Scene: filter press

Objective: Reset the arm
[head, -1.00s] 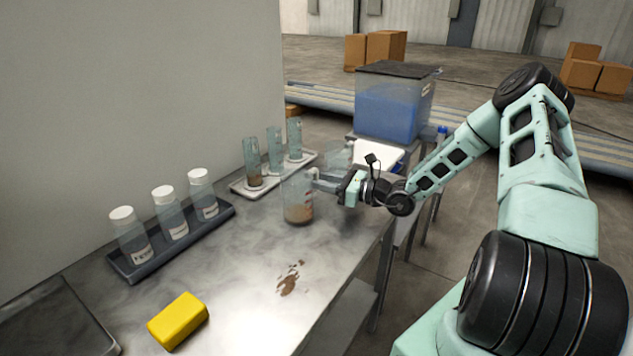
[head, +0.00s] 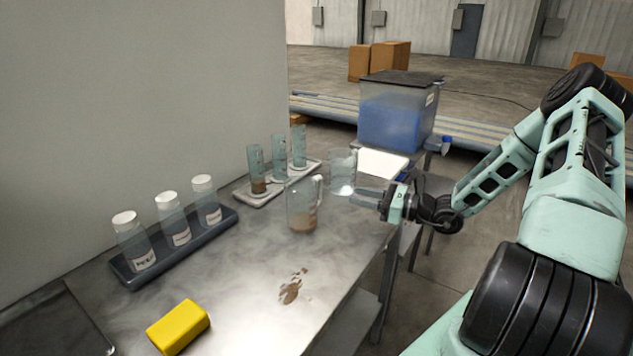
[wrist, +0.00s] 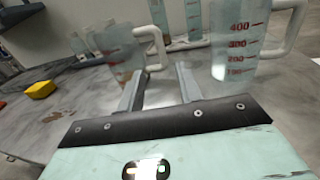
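My gripper (head: 368,197) is at the right edge of the metal table, with its fingers apart and nothing between them. In the wrist view its two fingers (wrist: 158,88) also stand apart and empty. A beaker with brown liquid (head: 302,208) stands upright on the table to the left of the fingertips, apart from them.
Cylinders on a white tray (head: 262,196), capped bottles on a dark tray (head: 130,277), a yellow sponge (head: 178,326) and a brown spill (head: 292,289) are on the table. A blue-filled tank (head: 392,118) stands behind. The floor to the right is open.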

